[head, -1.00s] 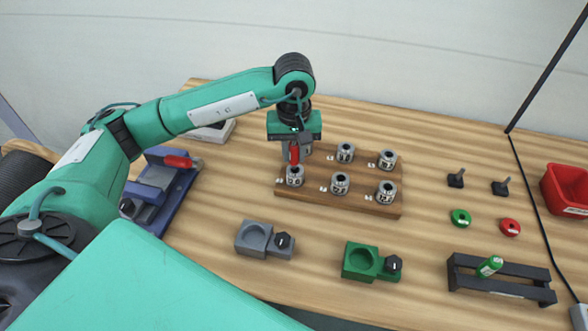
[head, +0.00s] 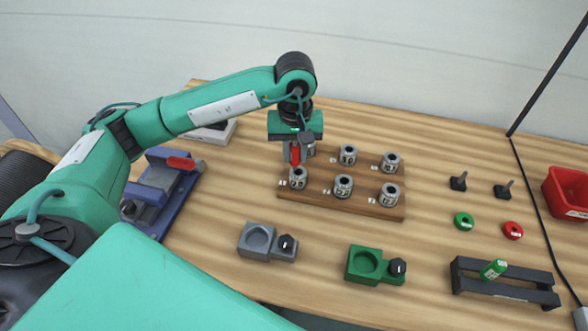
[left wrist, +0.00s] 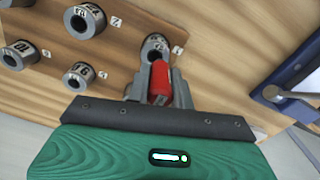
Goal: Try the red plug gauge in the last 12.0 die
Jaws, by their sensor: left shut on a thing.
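My left gripper (head: 295,155) is shut on the red plug gauge (head: 295,154) and holds it upright above the front left die (head: 298,177) of the wooden board (head: 340,199). In the left wrist view the red gauge (left wrist: 160,82) stands between the fingers, its tip close to the bore of a die (left wrist: 155,46); I cannot tell whether the tip has entered. The other dies, such as the front middle one (head: 343,185) and front right one (head: 389,193), stand upright on the board. One back die is partly hidden by the gripper. My right gripper is not in view.
A grey fixture (head: 257,239) and a green fixture (head: 365,265) stand in front of the board. A black rack (head: 505,284) holds a green gauge (head: 493,270). A blue vice (head: 158,187) is at left, a red bin (head: 568,192) at right.

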